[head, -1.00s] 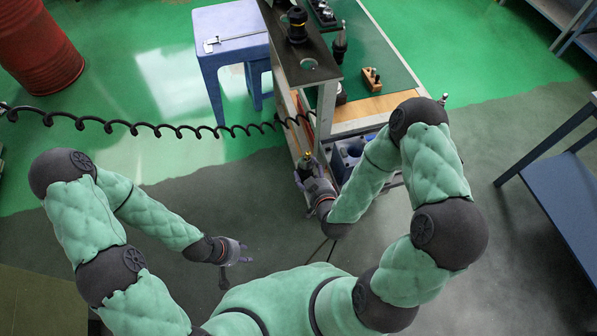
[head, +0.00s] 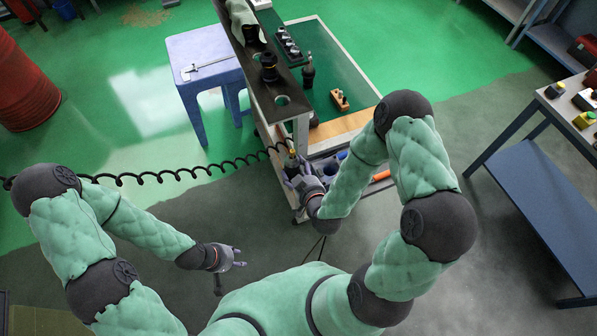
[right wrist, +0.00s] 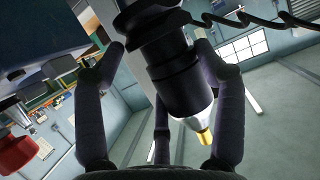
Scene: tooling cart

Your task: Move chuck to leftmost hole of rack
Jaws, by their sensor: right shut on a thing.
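The chuck (right wrist: 180,85), black with a bright ring and a gold tip, fills the middle of the right wrist view. My right gripper (head: 296,176) is shut on it, its fingers around the black body. In the head view only the gold tip (head: 292,154) and a little dark body show clearly. The gripper is beside the cart's near end, below the rack. The rack (head: 258,84) is a dark raised plate along the cart's left side. Its near hole (head: 282,100) is empty, and a black holder (head: 269,68) stands behind it. My left gripper (head: 232,258) is open and empty, away from the cart.
A coiled black hose (head: 200,166) crosses to the cart near my right gripper. A blue stool (head: 205,60) with a caliper stands left of the rack. The green cart top (head: 325,70) holds a wooden block (head: 339,99) and tool holders. A blue table (head: 540,180) stands at right.

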